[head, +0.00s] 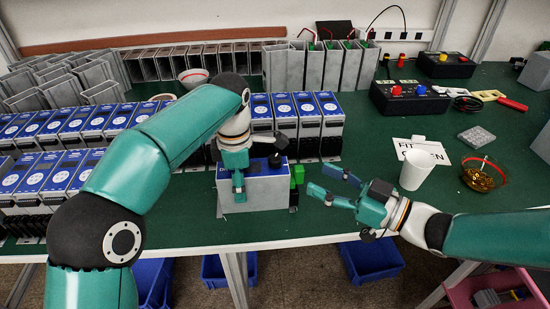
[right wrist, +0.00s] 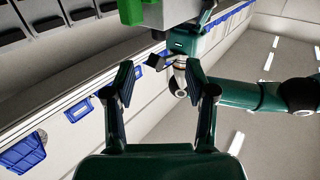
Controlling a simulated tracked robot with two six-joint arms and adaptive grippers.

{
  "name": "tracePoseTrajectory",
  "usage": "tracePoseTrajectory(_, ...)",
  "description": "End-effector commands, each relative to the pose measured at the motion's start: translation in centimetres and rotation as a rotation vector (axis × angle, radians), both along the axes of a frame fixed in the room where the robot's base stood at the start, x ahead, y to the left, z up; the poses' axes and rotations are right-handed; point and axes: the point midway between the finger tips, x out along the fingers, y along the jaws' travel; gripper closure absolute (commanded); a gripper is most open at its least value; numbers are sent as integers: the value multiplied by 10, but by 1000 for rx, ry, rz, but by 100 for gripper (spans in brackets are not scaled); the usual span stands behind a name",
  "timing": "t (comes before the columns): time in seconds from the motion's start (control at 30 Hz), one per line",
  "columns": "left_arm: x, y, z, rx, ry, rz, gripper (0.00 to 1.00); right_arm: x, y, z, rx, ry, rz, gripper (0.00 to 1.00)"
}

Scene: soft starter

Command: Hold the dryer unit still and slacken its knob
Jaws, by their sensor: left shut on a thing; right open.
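The dryer unit (head: 262,194) is a grey box with a blue top, standing near the table's front edge in the head view. My left gripper (head: 242,168) is shut on it from above, one finger down its front face. In the right wrist view the grey unit (right wrist: 175,10) shows at the top, beyond the open fingers.
Rows of blue-topped units (head: 75,125) stand left and behind. A white cup (head: 415,169), a sign (head: 438,151) and a bowl of brass parts (head: 482,178) lie right, near my right arm. Control boxes (head: 409,97) stand farther back. Blue bins (head: 370,258) are below the table.

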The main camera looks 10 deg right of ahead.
Motion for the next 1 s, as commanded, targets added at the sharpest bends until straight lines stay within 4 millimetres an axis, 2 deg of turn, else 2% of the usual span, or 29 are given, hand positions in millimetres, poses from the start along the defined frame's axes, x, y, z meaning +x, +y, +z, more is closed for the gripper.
tracePoseTrajectory(0.17, 0, 0, -3, 2, 4, -2, 100, 11, 17, 0, 2, -3, 11, 44)
tracePoseTrajectory(0.6, 0, 0, -3, 2, 4, -2, 100, 62, 77, -1, 0, 0, 7, 44)
tracePoseTrajectory(0.8, 0, 0, -3, 2, 4, -2, 100, 72, 89, 0, -1, -1, 5, 44)
tracePoseTrajectory(1.0, 0, 0, -3, 2, 4, -2, 100, 74, 91, 0, -1, -1, 4, 44)
